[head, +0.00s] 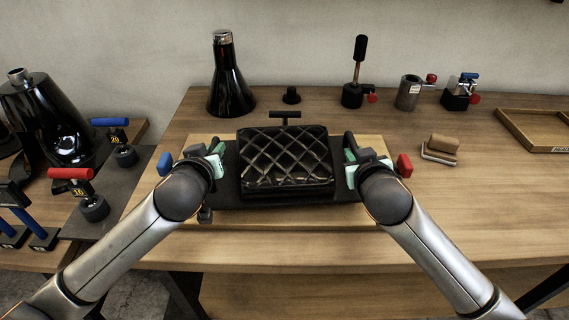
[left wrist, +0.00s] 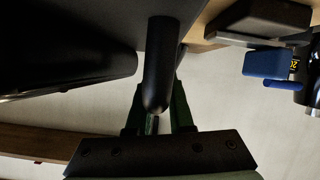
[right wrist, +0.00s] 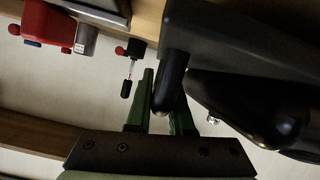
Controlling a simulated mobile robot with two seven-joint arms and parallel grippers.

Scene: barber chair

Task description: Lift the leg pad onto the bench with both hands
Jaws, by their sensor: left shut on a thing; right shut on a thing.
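The leg pad (head: 287,158) is a black quilted cushion on a dark base plate with an upright handle at each side. It appears level over a light wooden board on the bench (head: 400,222); I cannot tell whether it touches. My left gripper (head: 216,158) is shut on the left handle, which shows between its green fingers (left wrist: 156,108) in the left wrist view. My right gripper (head: 350,158) is shut on the right handle, which shows by its fingers (right wrist: 165,100) in the right wrist view. My wrists hide parts of the plate's sides.
A blue clamp (head: 165,163) and a red clamp (head: 404,165) flank the pad. A brown block (head: 441,146) and a wooden tray (head: 540,128) are right. The front right bench is clear.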

